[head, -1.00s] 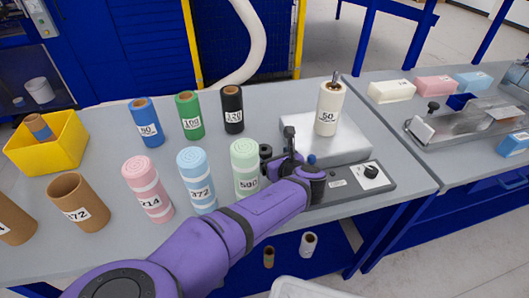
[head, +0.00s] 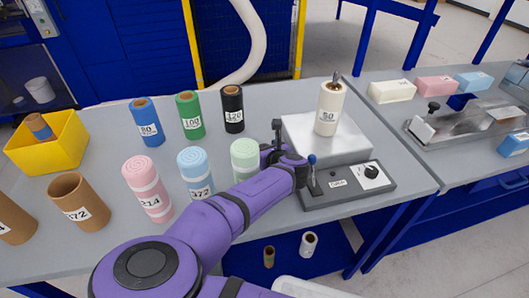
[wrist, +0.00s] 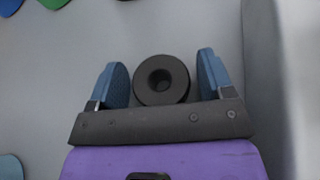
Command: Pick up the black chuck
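The black chuck (wrist: 144,84) is a short black cylinder with a round hole in its top, standing on the grey table. In the wrist view it lies between the two blue finger pads of my gripper (wrist: 162,66), with a narrow gap to each pad. My gripper is open. In the head view my gripper (head: 283,145) is low over the table, left of the metal platform and by the green foam roll. The chuck is mostly or wholly hidden there by the gripper.
A light green roll (head: 244,158) stands close to my gripper's left. The metal platform (head: 305,140) holds a cream roll (head: 331,105). A control box (head: 345,185) with a blue-tipped lever (head: 312,170) is close on the right. Black, green and blue rolls stand behind.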

